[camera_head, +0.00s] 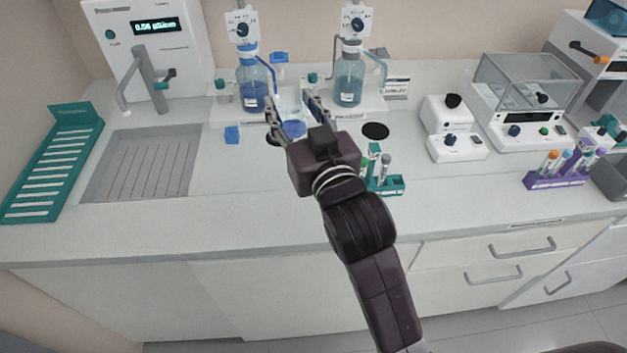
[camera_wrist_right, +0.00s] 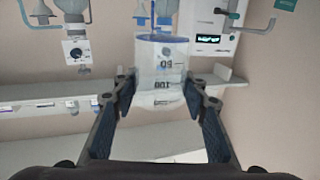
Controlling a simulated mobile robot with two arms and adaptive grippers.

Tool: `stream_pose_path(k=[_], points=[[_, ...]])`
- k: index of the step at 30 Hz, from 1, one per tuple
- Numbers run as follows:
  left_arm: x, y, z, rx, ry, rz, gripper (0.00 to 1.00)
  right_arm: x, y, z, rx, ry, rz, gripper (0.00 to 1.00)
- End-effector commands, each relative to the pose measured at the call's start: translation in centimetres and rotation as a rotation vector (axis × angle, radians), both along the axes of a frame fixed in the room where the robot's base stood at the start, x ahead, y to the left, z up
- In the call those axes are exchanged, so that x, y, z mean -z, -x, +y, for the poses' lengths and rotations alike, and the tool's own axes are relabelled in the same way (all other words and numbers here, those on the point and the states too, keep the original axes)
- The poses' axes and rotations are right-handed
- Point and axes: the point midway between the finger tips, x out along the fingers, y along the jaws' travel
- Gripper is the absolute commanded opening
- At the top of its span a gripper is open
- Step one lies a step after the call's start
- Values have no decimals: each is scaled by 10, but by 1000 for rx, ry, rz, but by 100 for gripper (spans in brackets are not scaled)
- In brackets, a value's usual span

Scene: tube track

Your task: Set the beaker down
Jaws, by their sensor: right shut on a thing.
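A clear beaker (camera_head: 291,108) with a little blue liquid is between the fingers of my right gripper (camera_head: 292,104), at the back middle of the bench. In the right wrist view the beaker (camera_wrist_right: 161,70) has printed marks, and the two fingers press on its opposite sides. The wrist picture is upside down. I cannot tell whether the beaker's base touches the bench. My left gripper is not in view.
Two bottles of blue liquid (camera_head: 254,84) (camera_head: 348,82) stand behind the beaker. A dark disc (camera_head: 376,131) lies to the right, another is partly hidden below the beaker. A teal tube rack (camera_head: 390,186) stands close to my wrist. A sink (camera_head: 140,165) is left.

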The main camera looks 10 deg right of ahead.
Motion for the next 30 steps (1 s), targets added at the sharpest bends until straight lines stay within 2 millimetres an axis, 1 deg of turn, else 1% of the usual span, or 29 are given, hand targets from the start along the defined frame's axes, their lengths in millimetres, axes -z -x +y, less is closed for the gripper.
stream_pose_path(k=[2,7,12,15,18,23,30], points=[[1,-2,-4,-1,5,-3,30,16,0,0,-1,4,8,22],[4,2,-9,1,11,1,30,62,1,0,-1,5,11,22],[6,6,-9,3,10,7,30,107,1,0,1,5,9,22],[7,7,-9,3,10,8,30,129,1,0,1,3,6,22],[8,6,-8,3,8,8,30,144,1,0,-1,1,5,22],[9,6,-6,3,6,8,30,156,1,0,1,1,3,22],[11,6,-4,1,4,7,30,191,1,0,1,1,4,22]])
